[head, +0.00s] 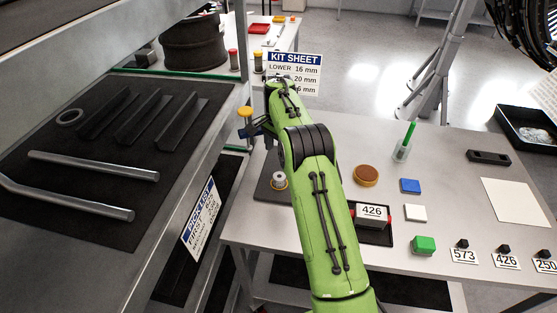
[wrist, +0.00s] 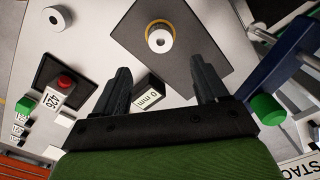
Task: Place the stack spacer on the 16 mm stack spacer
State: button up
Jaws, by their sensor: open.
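A pale round spacer with a dark centre and a gold ring around it (wrist: 160,38) sits on a dark square mat (wrist: 195,68) in the wrist view. It also shows in the head view (head: 279,181), left of my arm. I cannot read a size on it. My gripper (wrist: 163,82) is open, its two dark fingers spread and pointing toward the mat. A small block with a label ending "0 mm" (wrist: 150,96) shows between the fingers, apart from both. I cannot tell whether the gripper is above it or around it. My arm hides my gripper in the head view.
A kit sheet sign (head: 294,62) stands behind my arm. A blue fixture (wrist: 290,60) is close to the right finger. A tray labelled 426 (head: 374,238), a brown disc (head: 366,175) and coloured blocks lie right of my arm. A grey shelf (head: 100,255) is at left.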

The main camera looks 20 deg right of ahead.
jog(key=s+a+r+n+t, duration=0.1)
jog(key=s+a+r+n, duration=0.2)
jog(key=s+r, duration=0.45)
jog(key=s+a+r+n+t, duration=0.25)
jog(key=s+r, duration=0.25)
jog(key=r, duration=0.5)
jog(key=s+a+f+n+t, duration=0.1)
jog(key=s+n, duration=0.3)
jog(key=s, duration=0.8)
jog(key=s+a+f+n+t, duration=0.1)
jog(key=s+a+n, duration=0.3)
jog(key=s, duration=0.9)
jog(key=shift+a+f, duration=0.2)
jog(key=shift+a, duration=0.05)
